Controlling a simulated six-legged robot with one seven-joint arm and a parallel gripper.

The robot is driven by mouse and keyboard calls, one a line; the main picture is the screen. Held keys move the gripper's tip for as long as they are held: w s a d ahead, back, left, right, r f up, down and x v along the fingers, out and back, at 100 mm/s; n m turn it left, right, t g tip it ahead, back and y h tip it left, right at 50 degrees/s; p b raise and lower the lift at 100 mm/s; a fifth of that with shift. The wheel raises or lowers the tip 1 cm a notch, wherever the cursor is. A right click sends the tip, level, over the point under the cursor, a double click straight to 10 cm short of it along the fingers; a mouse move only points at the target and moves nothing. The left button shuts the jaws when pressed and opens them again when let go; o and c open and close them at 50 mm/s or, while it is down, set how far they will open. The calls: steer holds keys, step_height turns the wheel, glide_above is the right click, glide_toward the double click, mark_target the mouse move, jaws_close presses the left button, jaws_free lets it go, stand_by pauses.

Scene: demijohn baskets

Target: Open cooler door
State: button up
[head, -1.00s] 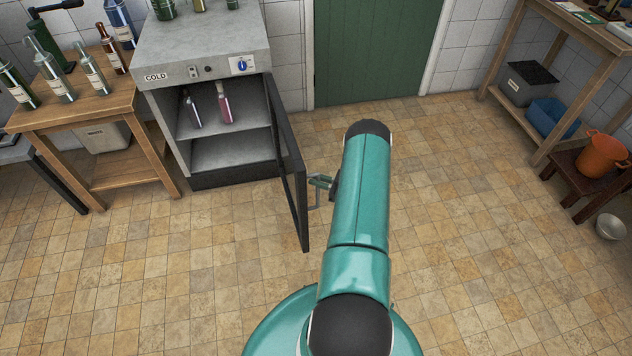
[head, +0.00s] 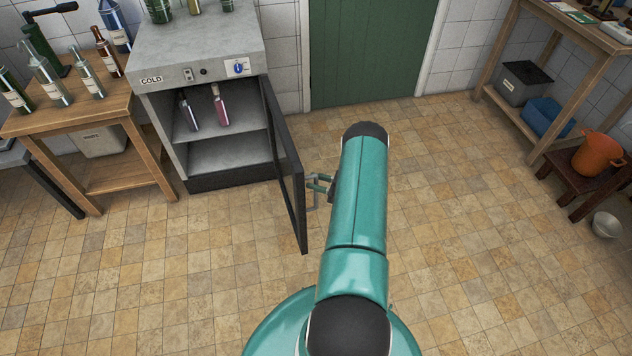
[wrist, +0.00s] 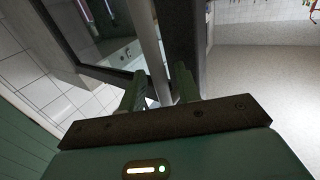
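The cooler (head: 200,60), a grey cabinet marked COLD, stands at the back left in the head view. Its dark-framed door (head: 288,165) is swung wide open, out toward me, and the shelves show. My gripper (head: 319,183) is at the door's outer side, by the handle, partly hidden by my arm. In the wrist view, the pale bar handle (wrist: 149,40) runs between the two green fingers of my gripper (wrist: 160,75). The fingers stand apart with small gaps beside the bar. The door's dark frame (wrist: 182,35) is just behind.
Two bottles (head: 221,108) stand inside the cooler. A wooden table with bottles (head: 75,118) is to its left. A green door (head: 372,50) is at the back. A workbench (head: 560,35), stool (head: 580,172) and orange pot (head: 598,153) are at right. The tiled floor between is clear.

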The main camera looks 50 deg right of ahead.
steer(key=v, duration=1.3)
steer(key=shift+s, duration=0.3)
steer(key=shift+d, duration=0.15)
